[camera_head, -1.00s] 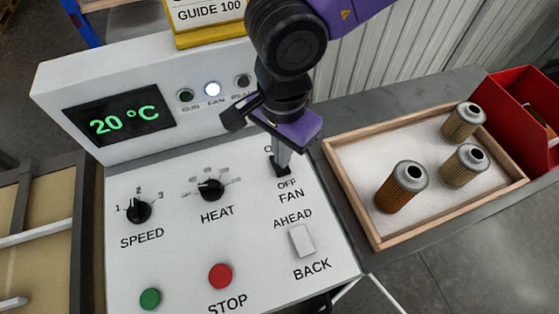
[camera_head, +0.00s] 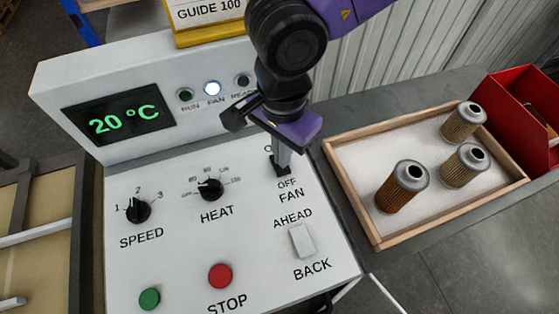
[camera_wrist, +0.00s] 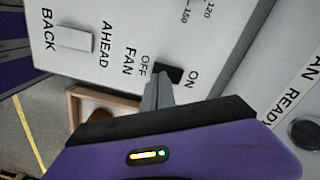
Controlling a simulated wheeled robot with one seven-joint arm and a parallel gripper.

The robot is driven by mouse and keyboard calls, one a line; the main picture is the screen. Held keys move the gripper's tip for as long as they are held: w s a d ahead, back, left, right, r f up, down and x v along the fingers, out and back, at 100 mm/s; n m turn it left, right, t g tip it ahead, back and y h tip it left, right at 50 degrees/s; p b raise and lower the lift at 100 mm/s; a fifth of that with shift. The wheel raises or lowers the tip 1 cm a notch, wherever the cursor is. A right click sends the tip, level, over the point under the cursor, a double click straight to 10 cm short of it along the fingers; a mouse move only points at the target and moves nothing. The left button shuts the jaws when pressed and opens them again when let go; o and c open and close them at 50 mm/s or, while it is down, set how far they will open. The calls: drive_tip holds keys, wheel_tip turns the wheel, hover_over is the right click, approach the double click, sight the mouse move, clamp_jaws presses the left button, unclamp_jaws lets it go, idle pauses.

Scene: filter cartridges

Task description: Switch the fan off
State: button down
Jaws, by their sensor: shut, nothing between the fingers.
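The fan switch (camera_wrist: 171,75) is a small black rocker between the ON and OFF labels, above the word FAN on the white control panel (camera_head: 170,235). My gripper (camera_head: 281,170) is shut and empty, with its fingertips at the switch; in the wrist view the fingertips (camera_wrist: 158,88) cover the OFF side of it. They look to be touching or very close; I cannot tell which. Most of the switch is hidden in the head view, so its tilt cannot be read. The FAN lamp (camera_head: 212,89) is lit white.
The HEAT knob (camera_head: 210,189), the SPEED knob (camera_head: 138,211), a white AHEAD/BACK rocker (camera_head: 302,240), a red STOP button (camera_head: 220,276) and a green button (camera_head: 149,299) share the panel. A wooden tray (camera_head: 357,222) with three filter cartridges stands right, beside a red bin (camera_head: 504,118).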

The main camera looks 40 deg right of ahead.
drive_tip(key=shift+f+b, duration=1.2)
drive_tip(key=shift+b, duration=0.05)
idle(0.6)
drive_tip(key=shift+r, duration=0.2)
drive_tip(key=shift+r+p, duration=1.95)
drive_tip(key=shift+r, duration=1.45)
